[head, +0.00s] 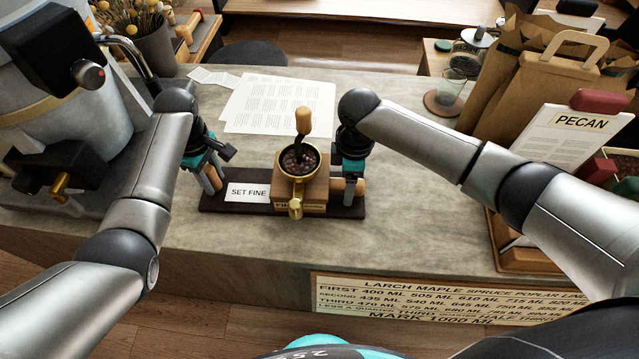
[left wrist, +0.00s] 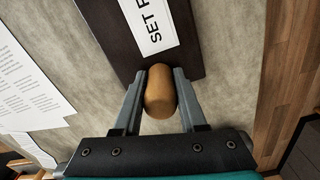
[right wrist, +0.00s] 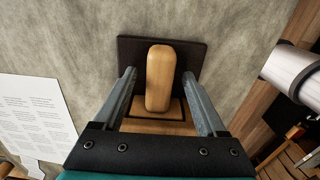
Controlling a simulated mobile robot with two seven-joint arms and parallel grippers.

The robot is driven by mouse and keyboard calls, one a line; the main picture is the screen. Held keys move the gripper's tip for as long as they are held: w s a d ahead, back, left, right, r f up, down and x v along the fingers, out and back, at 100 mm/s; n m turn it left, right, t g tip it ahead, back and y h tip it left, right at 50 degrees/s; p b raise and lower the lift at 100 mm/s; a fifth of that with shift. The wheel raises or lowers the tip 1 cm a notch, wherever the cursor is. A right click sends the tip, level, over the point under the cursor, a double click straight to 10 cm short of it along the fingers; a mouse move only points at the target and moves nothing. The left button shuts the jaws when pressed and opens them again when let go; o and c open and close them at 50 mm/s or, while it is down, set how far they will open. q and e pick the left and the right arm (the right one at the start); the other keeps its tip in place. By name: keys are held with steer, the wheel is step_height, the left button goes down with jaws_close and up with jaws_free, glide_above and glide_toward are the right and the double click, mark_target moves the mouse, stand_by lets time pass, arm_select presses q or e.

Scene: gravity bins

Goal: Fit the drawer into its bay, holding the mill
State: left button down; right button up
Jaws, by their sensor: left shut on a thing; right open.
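The mill (head: 304,187) is a wooden box with a brass bowl of dark beans, a crank with a wooden knob and a brass knob at its front. It stands upright on a dark board (head: 333,211). I cannot make out the drawer or bay clearly. My left gripper (head: 214,182) is shut on a rounded wooden piece (left wrist: 160,92) at the board's left end. My right gripper (head: 350,182) is open at the mill's right side.
A "SET FINE" card (head: 247,192) lies on the board left of the mill. Papers (head: 280,103) lie behind it. A large metal machine (head: 80,75) stands at left. Paper bags (head: 530,75) and a "PECAN" sign (head: 560,145) stand at right. The counter's front edge is close.

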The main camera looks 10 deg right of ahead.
mark_target(207, 169)
arm_select(q)
steer(key=shift+s+d+f, duration=0.1)
steer(key=shift+s+f, duration=0.1)
arm_select(e)
step_height(207, 169, up, 12)
stand_by(0.4)
arm_select(q)
steer(key=c, duration=0.9)
jaws_free()
steer(key=o, duration=0.5)
steer(key=shift+w+r, duration=0.15)
steer(key=shift+w, duration=0.05)
steer(key=shift+o, duration=0.3)
steer(key=o, duration=0.3)
steer(key=shift+o, duration=0.2)
steer(key=shift+r, duration=0.2)
arm_select(e)
steer(key=shift+r, duration=0.2)
arm_select(q)
steer(key=shift+r+p, duration=1.35)
steer(key=shift+p, duration=0.8)
arm_select(e)
steer(key=shift+r, duration=1.9)
